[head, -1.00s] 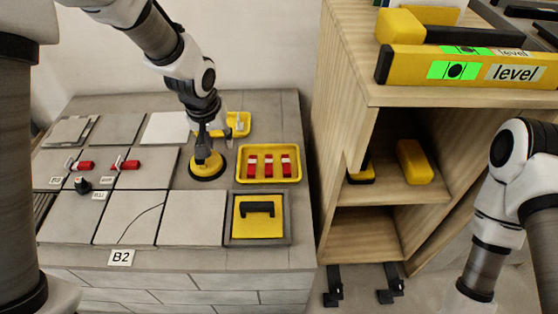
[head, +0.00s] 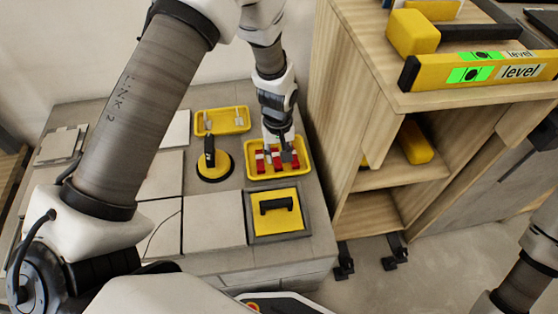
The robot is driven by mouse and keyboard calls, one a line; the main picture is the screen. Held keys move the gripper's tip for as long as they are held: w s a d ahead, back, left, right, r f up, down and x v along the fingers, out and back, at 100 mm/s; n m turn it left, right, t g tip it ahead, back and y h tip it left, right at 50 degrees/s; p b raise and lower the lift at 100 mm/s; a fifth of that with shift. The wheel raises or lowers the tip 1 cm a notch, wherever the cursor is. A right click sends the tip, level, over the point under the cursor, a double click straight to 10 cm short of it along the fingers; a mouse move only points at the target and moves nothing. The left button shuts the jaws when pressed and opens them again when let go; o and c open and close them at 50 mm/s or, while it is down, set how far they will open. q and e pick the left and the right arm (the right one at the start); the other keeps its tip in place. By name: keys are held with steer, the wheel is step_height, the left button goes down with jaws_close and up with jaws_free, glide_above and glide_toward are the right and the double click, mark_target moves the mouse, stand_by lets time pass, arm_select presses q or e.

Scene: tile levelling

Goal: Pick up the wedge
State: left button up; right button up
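Red wedges (head: 261,164) with white parts lie side by side in a yellow tray (head: 282,176) on the grey tiled bench. My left gripper (head: 280,156) reaches down over this tray, its fingertips at the wedges. The gripper and wrist cover part of the wedges, so I cannot tell whether the fingers are shut on one. My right gripper is outside the view; only part of that arm shows at the right edge.
A yellow suction cup with a dark handle (head: 215,170) stands left of the tray. A second yellow tray (head: 222,121) lies behind it. A yellow trowel-like pad (head: 276,210) lies in front. A wooden shelf (head: 340,130) with a yellow level (head: 480,70) stands right.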

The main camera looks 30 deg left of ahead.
mark_target(278, 163)
arm_select(q)
step_height(278, 163, down, 4)
steer(key=shift+r+b, duration=0.2)
steer(key=shift+b, duration=0.2)
steer(key=shift+r, duration=0.1)
steer(key=c, duration=0.6)
steer(key=shift+o, duration=0.2)
steer(key=shift+r, duration=0.1)
